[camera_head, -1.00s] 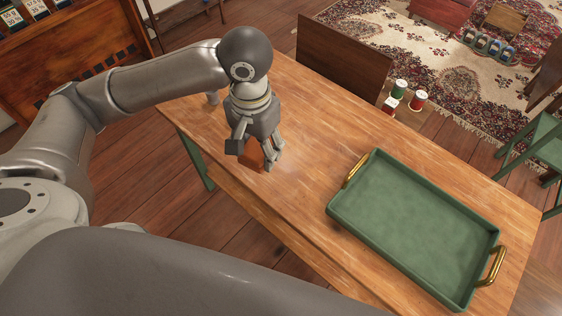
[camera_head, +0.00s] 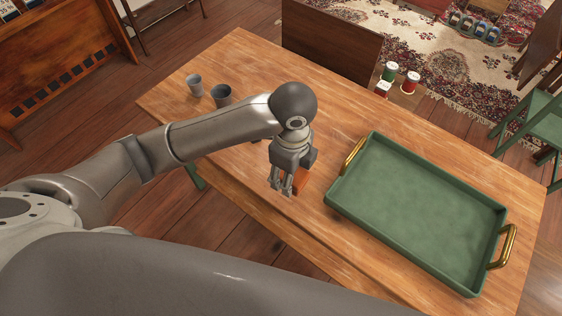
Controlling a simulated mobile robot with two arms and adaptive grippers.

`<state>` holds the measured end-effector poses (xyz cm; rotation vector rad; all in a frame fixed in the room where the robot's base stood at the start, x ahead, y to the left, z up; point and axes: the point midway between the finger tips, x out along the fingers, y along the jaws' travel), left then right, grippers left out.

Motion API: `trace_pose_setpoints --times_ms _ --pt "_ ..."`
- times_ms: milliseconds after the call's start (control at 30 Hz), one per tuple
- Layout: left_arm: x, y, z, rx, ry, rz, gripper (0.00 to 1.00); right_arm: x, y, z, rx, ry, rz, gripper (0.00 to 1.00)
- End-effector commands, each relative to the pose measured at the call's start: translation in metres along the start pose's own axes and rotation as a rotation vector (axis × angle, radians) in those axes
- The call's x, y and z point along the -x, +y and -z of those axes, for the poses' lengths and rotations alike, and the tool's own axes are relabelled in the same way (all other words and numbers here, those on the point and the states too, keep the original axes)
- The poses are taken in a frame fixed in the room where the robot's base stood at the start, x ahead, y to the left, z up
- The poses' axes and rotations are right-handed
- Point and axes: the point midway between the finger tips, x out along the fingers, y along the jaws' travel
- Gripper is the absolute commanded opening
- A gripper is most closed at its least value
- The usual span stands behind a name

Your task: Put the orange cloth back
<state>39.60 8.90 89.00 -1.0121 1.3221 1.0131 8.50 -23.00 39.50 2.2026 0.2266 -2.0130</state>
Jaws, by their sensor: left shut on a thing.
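My left gripper (camera_head: 284,187) is shut on the orange cloth (camera_head: 301,181), seen in the head view just left of the green tray. The cloth is a small orange piece, partly hidden by the fingers and hand. The gripper and cloth are over the wooden table (camera_head: 250,210); I cannot tell how far above the top they are. My right gripper is not in view.
An empty green tray (camera_head: 410,205) with brass handles covers the table's right part. Two grey cups (camera_head: 221,95) (camera_head: 194,84) stand at the far left. Thread spools (camera_head: 410,82) stand beyond the table's far edge, near a chair back (camera_head: 330,45). The table's middle is clear.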

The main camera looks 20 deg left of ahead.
Motion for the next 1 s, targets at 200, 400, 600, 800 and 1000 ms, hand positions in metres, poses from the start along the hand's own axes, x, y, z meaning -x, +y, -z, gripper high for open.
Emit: trace_pose_setpoints --times_ms 200,400,600,800,1000 --pt "-0.011 -0.007 -0.002 -0.081 -0.002 -0.003 0.34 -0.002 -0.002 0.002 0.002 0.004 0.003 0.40" --pt "-0.029 -0.038 -0.031 -0.080 -0.003 -0.005 0.34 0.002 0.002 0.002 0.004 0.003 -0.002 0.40" --pt "-0.047 -0.069 -0.060 -0.080 -0.002 -0.003 0.34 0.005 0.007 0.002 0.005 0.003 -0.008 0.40" --pt "-0.081 -0.087 -0.076 -0.082 0.000 -0.004 0.34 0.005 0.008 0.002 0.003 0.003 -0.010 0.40" --pt "-0.098 -0.098 -0.086 -0.084 0.000 -0.002 0.34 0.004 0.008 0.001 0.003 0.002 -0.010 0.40"
